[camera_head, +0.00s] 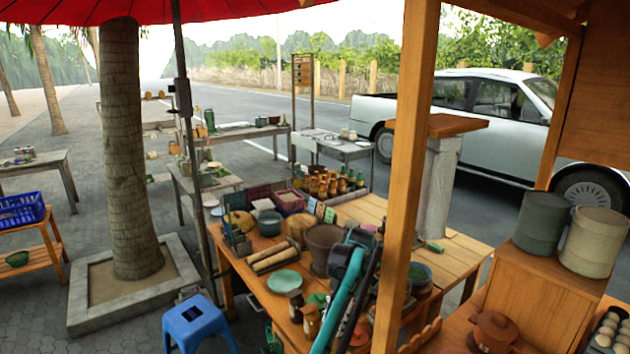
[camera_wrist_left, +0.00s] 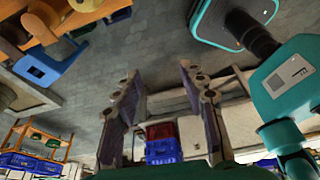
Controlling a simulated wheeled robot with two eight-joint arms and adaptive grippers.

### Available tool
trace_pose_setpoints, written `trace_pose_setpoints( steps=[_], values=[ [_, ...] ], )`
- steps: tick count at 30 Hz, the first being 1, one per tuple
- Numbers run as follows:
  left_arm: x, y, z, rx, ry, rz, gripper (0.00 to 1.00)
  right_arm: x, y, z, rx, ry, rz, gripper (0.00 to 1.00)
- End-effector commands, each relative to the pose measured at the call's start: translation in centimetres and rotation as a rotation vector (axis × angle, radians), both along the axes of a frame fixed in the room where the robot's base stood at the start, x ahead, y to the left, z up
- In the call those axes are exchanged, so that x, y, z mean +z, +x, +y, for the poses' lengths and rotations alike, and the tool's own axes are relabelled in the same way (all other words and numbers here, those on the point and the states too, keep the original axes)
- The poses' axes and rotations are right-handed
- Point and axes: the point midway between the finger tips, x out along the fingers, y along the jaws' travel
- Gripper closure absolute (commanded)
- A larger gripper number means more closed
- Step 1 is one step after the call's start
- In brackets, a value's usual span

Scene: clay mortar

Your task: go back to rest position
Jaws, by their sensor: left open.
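In the left wrist view my left gripper (camera_wrist_left: 158,78) is open, with nothing between its fingers. It points over grey paving, clear of the table. In the head view a teal and black part of my arm rises from the bottom middle in front of the table, and no gripper shows clearly there. The clay mortar (camera_head: 322,241), a grey-brown pot, stands upright on the wooden table (camera_head: 258,287), partly hidden by my arm. My right gripper is not seen.
A blue stool (camera_head: 195,322) stands at the table's front left; it also shows in the wrist view (camera_wrist_left: 38,66). A wooden post (camera_head: 405,180) rises at the table's right. A tree trunk (camera_head: 126,150) stands left. A blue crate (camera_wrist_left: 163,151) shows beyond the fingers.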

Motion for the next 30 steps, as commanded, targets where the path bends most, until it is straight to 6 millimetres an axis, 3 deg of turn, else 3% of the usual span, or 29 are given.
trace_pose_setpoints(
  steps=[8,17,23,30],
  values=[
    [2.1,0.1,1.7,-0.131,-0.055,-0.01,0.59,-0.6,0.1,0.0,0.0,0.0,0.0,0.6],
    [5.8,-1.1,5.3,-0.392,-0.135,-0.04,0.59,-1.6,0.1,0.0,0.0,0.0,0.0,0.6],
    [8.7,-4.5,9.6,-0.702,-0.186,-0.093,0.59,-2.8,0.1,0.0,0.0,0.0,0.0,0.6],
    [9.8,-11.3,14.8,-1.107,-0.172,-0.17,0.59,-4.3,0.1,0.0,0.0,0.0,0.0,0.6]
  ],
)
